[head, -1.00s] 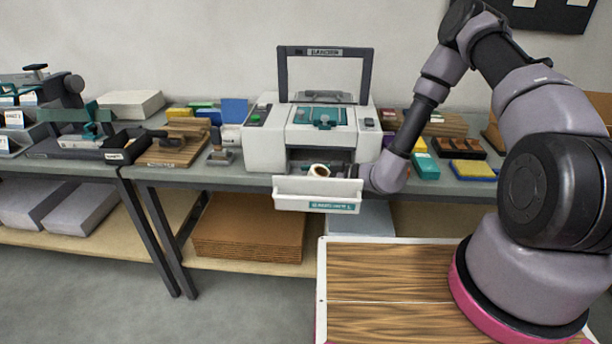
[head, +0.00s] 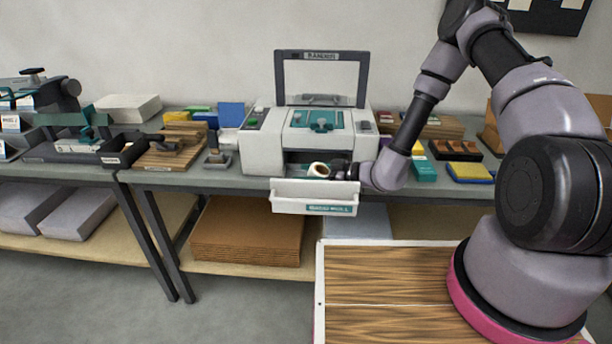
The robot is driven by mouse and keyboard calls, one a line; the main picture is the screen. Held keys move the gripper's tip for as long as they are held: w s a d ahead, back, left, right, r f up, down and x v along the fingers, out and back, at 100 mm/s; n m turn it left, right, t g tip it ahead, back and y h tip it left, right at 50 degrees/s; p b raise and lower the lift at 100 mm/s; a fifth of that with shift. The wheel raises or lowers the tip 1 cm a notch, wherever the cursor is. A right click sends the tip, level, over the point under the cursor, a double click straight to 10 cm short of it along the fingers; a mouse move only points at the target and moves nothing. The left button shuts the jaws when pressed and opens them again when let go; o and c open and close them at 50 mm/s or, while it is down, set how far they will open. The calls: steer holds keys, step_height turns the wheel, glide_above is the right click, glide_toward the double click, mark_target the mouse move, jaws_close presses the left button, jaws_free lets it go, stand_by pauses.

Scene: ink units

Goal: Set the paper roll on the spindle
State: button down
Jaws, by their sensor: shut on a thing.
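The paper roll (head: 318,169) is a small whitish ring with a brown core, just above and behind the front wall of an open drawer (head: 300,196). The drawer juts from the front of a white printing machine (head: 262,152). My gripper (head: 335,171) reaches in from the right and is shut on the roll at its right side. The fingers are small and dark here, partly lost against the machine's dark opening. I cannot make out the spindle; the drawer's inside is hidden behind its front wall. Whether the roll touches anything below is not visible.
The machine's framed lid (head: 322,54) stands raised. Teal and yellow boxes (head: 471,171) and a dark tray (head: 456,150) lie on the bench to the right. A wooden board (head: 170,150) with a dark tool lies to the left.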

steer(key=shift+a+r, duration=0.2)
steer(key=shift+r, duration=0.2)
